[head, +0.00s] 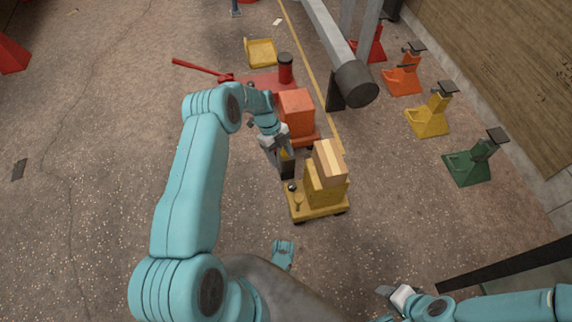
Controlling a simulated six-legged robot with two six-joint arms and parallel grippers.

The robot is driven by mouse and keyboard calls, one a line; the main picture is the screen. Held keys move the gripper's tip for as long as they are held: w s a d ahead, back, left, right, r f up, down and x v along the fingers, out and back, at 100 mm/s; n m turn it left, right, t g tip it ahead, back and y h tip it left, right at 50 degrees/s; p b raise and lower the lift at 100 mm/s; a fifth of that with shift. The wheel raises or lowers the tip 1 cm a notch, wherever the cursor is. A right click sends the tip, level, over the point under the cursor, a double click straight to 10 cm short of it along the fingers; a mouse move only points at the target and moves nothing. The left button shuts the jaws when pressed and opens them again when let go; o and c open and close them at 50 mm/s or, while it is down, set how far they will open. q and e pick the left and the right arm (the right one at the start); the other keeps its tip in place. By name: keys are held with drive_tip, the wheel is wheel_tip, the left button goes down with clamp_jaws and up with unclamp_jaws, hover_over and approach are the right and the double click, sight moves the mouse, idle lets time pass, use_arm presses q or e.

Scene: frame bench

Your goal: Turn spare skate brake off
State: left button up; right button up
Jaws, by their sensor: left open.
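A yellow skate (316,211) with wooden blocks on top stands on the floor at the centre. A small lever with a dark knob (292,187) rises from its left end. A red-orange skate (296,104) stands just behind it; which one is the spare is not marked. My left gripper (287,170) is open and points down just above and behind the dark knob. I cannot tell whether it touches the knob. My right gripper (386,293) is low at the right, away from the skates, and its jaws are too small to read.
A large grey pipe or beam (335,50) ends close behind the skates. A red jack with a long handle (203,68) and a yellow tray (261,52) lie further back. Red, orange, yellow and green stands (470,164) line the right wall.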

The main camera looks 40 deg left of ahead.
use_arm(q)
drive_tip(key=shift+v, duration=1.2)
use_arm(e)
drive_tip(key=shift+s+r, duration=0.35)
